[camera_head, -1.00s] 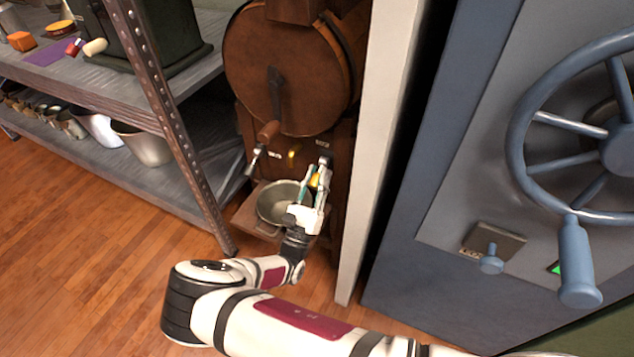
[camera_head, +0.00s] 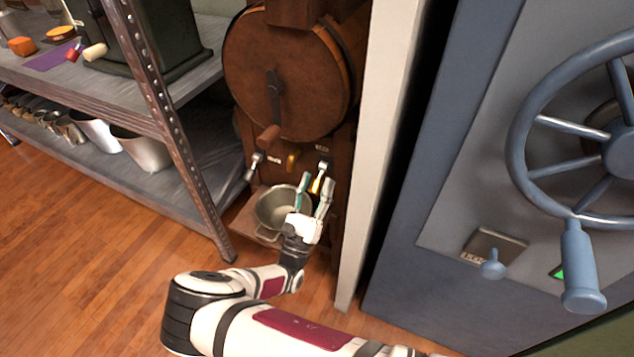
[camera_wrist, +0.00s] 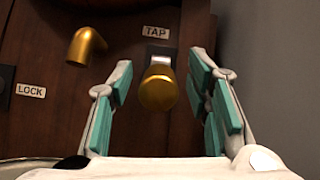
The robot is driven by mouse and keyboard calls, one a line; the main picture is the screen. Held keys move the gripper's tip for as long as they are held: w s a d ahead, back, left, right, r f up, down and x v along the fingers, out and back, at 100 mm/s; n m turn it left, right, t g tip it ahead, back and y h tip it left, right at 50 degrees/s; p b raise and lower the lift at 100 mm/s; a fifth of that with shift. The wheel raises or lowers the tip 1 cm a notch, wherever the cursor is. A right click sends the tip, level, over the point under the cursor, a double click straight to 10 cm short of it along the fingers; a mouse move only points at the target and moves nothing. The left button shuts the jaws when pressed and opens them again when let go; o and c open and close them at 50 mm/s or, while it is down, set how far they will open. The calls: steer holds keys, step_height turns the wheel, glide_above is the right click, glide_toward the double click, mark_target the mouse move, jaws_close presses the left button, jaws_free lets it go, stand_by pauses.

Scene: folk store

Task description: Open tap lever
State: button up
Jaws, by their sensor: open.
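The tap lever (camera_head: 317,184) has a gold-coloured handle and hangs on the dark wooden front below the barrel. In the wrist view its rounded gold end (camera_wrist: 158,88) points towards me, just under the "TAP" label (camera_wrist: 157,32). My gripper (camera_head: 315,188) is open, with one finger on each side of the lever. In the wrist view the gripper (camera_wrist: 159,65) shows a gap between each finger and the lever. A brass spout (camera_wrist: 86,46) is to the left of the left finger and also shows in the head view (camera_head: 292,160).
A metal pot (camera_head: 272,208) stands on a wooden ledge below the spout. The lock lever (camera_head: 254,166) is left of the spout. A pale post (camera_head: 372,150) rises close on the right, with a blue-grey machine beyond. A metal shelf (camera_head: 165,110) is on the left.

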steer(key=v, duration=1.1)
steer(key=shift+f, duration=0.1)
steer(key=shift+s, duration=0.1)
stand_by(0.4)
